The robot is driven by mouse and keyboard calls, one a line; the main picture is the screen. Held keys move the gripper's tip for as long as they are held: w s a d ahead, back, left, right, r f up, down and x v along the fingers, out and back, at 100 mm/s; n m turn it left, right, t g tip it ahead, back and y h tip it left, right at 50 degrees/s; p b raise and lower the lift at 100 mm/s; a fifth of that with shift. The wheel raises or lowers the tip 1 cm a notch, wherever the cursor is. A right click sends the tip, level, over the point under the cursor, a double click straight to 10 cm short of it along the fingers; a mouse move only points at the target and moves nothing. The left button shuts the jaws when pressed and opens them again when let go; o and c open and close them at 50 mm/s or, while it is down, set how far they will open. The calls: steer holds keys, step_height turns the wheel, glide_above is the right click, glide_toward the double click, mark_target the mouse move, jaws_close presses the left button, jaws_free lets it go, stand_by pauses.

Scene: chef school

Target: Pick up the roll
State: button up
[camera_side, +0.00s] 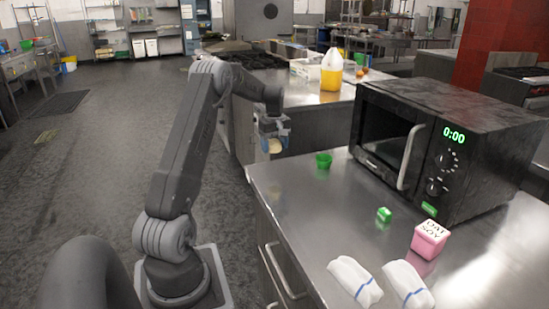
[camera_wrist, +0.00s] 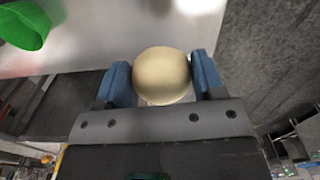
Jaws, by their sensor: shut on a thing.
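The roll (camera_wrist: 162,74) is a pale tan, rounded bun. In the wrist view it sits between the two blue fingers of my gripper (camera_wrist: 163,80), which are shut on it. In the side view my gripper (camera_side: 273,140) hangs beside the far left end of the steel counter, and the roll (camera_side: 275,146) shows small between the fingers. The roll is clear of the counter top in the side view. Its far side is hidden.
The cup is just right of my gripper. A yellow jug (camera_side: 331,72) stands behind.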

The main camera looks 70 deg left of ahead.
steer(key=shift+r, duration=0.85)
